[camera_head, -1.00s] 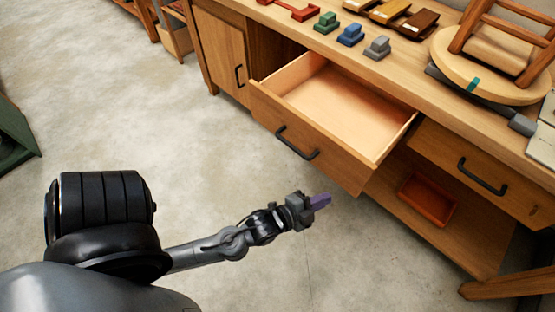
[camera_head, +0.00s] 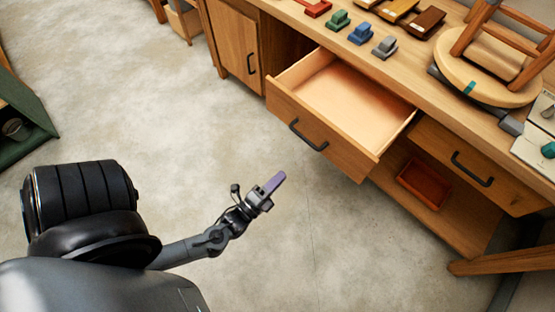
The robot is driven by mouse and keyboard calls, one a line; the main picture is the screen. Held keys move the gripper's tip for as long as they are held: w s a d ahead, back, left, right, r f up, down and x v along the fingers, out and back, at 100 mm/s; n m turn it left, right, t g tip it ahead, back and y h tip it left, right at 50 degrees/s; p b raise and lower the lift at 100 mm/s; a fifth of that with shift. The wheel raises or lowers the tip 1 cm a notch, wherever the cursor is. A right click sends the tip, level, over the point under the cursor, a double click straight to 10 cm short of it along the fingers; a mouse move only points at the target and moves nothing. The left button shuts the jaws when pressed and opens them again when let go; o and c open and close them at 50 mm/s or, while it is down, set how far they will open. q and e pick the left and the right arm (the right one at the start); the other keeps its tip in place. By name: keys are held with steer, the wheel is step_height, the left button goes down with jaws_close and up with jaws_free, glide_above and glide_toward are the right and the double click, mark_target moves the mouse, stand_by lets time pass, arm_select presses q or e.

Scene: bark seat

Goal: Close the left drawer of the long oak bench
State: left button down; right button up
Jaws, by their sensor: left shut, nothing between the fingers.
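The long oak bench (camera_head: 465,110) runs diagonally across the upper right. Its left drawer (camera_head: 325,128) is pulled well out, with an empty pale interior and a black bar handle (camera_head: 308,136) on its front. The right drawer (camera_head: 470,165) looks closed flush with the bench. My left gripper (camera_head: 274,182), with purple fingers, is shut and empty. In the picture it sits below and left of the open drawer's front, apart from it, over the floor. My right gripper is not in view.
An orange-red tray (camera_head: 425,184) lies on the lower shelf. Small coloured blocks (camera_head: 360,34) and an upturned wooden stool (camera_head: 500,60) stand on the benchtop. A cupboard door (camera_head: 233,46) is left of the drawer. A green cabinet (camera_head: 22,125) stands at far left. The floor between is clear.

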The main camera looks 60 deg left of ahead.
arm_select(q)
steer(key=b+x, duration=0.2)
steer(key=x, duration=0.9)
steer(key=shift+w+b, duration=0.3)
steer(key=shift+b, duration=0.1)
steer(key=shift+a+r, duration=0.1)
